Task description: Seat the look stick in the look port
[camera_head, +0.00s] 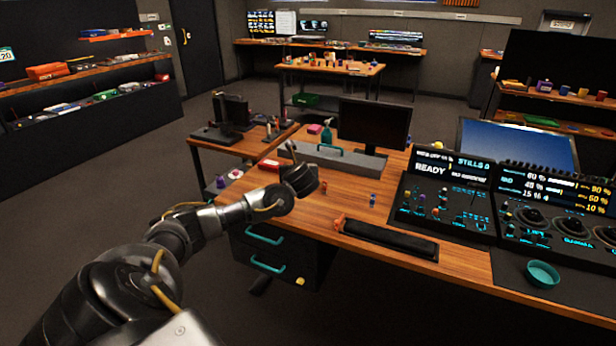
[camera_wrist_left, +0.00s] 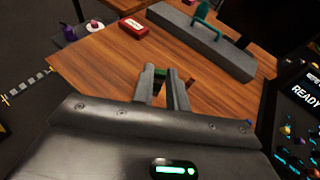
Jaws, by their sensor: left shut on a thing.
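My left gripper (camera_head: 303,182) reaches over the left part of the wooden desk (camera_head: 290,215). In the left wrist view its fingers (camera_wrist_left: 163,88) are close together on a small dark green piece (camera_wrist_left: 161,75), mostly hidden between them. I cannot tell if this piece is the look stick. The black control panel (camera_head: 447,195) with a READY screen stands to the right, well apart from my gripper. It carries several small coloured sticks and knobs. The look port's label is too small to pick out. My right gripper is not in view.
A small orange piece (camera_head: 324,187) and a small blue piece (camera_head: 373,200) stand on the desk. A long black bar (camera_head: 388,240) lies near the front edge. A grey box with a green handle (camera_head: 335,160), a monitor (camera_head: 375,125) and a teal bowl (camera_head: 542,274) are also there.

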